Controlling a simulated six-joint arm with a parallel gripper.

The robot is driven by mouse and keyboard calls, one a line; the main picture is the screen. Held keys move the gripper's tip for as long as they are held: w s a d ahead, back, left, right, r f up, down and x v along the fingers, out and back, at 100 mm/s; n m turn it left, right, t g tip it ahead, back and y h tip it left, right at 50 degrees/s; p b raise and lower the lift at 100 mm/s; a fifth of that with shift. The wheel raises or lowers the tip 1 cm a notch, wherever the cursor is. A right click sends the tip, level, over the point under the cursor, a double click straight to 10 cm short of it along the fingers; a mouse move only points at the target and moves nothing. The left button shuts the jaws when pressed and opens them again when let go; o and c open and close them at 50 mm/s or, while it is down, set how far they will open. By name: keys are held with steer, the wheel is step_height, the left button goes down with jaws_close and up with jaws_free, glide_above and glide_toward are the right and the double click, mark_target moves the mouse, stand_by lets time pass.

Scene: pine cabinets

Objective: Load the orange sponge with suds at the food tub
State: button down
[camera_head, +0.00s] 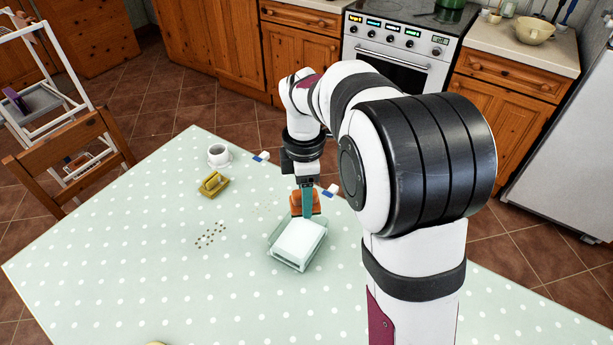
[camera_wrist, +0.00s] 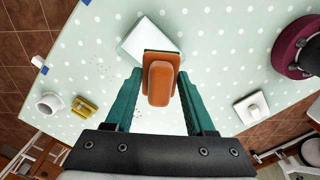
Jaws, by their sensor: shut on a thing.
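The orange sponge (camera_head: 316,204) has an orange handle-like block on top and a dark green edge, seen in the wrist view (camera_wrist: 159,82). My gripper (camera_head: 306,206) is shut on it, with a green finger on each side of the block (camera_wrist: 160,92). The food tub (camera_head: 285,262) is a clear, low box filled with white, which looks like suds. The sponge is at the tub's far end in the head view. In the wrist view it overlaps the tub (camera_wrist: 133,46). I cannot tell whether they touch.
On the dotted tablecloth (camera_head: 120,255) are a yellow sponge (camera_head: 213,184), a white cup (camera_head: 219,155) and dark crumbs (camera_head: 210,235). A white block with a handle (camera_wrist: 251,107) shows in the wrist view. Blue-and-white clips (camera_head: 261,156) sit at the far edge.

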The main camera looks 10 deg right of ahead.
step_height(320, 180, down, 5)
steer(key=w+n, duration=0.2)
steer(key=n, duration=0.8)
glide_above(300, 245)
steer(key=shift+w+f, duration=0.1)
steer(key=shift+f, duration=2.35)
steer(key=shift+f, duration=0.1)
steer(key=shift+f, duration=1.4)
steer(key=shift+f, duration=1.5)
